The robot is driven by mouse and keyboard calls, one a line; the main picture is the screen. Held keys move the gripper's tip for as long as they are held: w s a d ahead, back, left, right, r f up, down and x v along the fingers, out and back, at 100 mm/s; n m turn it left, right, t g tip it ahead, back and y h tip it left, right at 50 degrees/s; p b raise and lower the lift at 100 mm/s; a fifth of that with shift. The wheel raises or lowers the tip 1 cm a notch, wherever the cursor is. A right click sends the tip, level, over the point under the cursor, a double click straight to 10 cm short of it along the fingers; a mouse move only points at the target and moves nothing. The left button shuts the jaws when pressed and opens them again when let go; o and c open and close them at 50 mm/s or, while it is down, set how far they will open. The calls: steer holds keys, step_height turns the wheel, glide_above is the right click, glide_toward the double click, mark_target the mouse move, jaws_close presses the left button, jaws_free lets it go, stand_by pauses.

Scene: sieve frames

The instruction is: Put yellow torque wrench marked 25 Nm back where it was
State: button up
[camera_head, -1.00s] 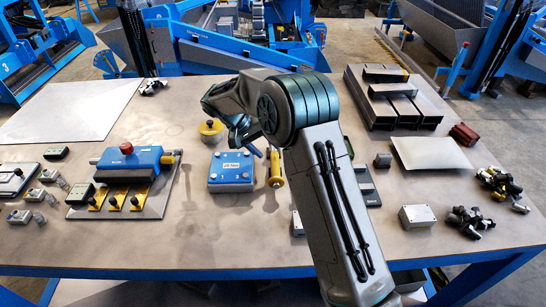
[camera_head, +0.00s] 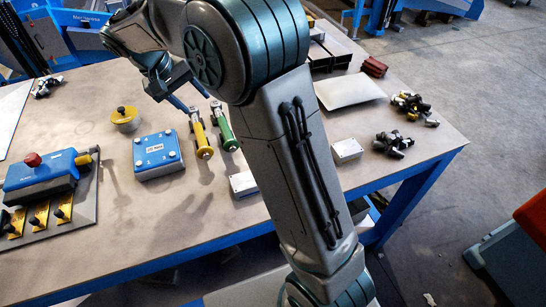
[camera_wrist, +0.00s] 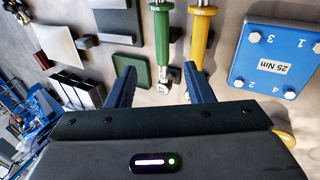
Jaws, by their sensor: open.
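The yellow torque wrench (camera_head: 201,137) lies on the table just right of the blue block (camera_head: 168,168) labelled 25 Nm. It also shows in the wrist view (camera_wrist: 202,38), where its lower end is close to my right finger. I cannot read a marking on the wrench itself. A green torque wrench (camera_head: 223,128) lies beside it, to its right; in the wrist view this green wrench (camera_wrist: 161,35) points between my fingers. My gripper (camera_head: 187,96) is open and empty, near the far ends of both wrenches. It also shows in the wrist view (camera_wrist: 158,76).
A yellow round knobbed piece (camera_head: 125,118) stands behind the blue block. A blue fixture with a red knob (camera_head: 42,175) is at the left. A small grey box (camera_head: 347,150) and dark fittings (camera_head: 392,144) lie at the right. The front of the table is largely clear.

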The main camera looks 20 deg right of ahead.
steer(key=s+d+r+y, duration=0.35)
steer(key=s+d, duration=0.45)
steer(key=s, duration=0.5)
steer(key=s+d+f+t, duration=0.1)
steer(key=s+d, duration=0.1)
steer(key=s, duration=0.4)
steer(key=s+d+f+t+y, duration=0.1)
steer(key=s+f, duration=0.1)
steer(key=s, duration=0.5)
steer(key=shift+d+f+m+t, duration=0.3)
steer(key=shift+d+t, duration=0.05)
steer(key=shift+t, duration=0.05)
